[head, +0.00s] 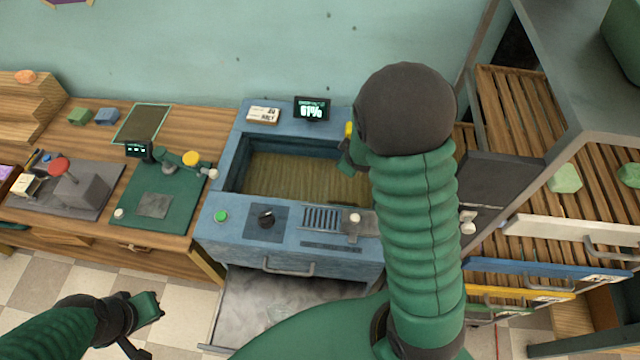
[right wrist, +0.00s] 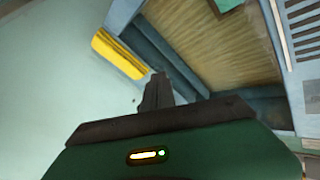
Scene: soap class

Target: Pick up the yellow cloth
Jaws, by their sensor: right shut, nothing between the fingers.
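The yellow cloth (right wrist: 120,54) hangs at the rim of the blue sink unit, up and left of my right gripper in the right wrist view. In the head view only a small yellow patch (head: 348,130) of it shows beside my right arm. My right gripper (right wrist: 157,88) is shut and empty, with its fingertips apart from the cloth. In the head view my right gripper (head: 350,158) is at the sink's right side, mostly hidden by my forearm. My left gripper (head: 146,328) is open and empty at the lower left, above the floor.
The blue sink unit (head: 222,240) has a wood-toned basin, a green button, a black knob and a grate. An open drawer (head: 280,308) sticks out below. A wooden workbench (head: 210,130) with tools stands left. Slatted shelves (head: 510,110) with green soap blocks stand right.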

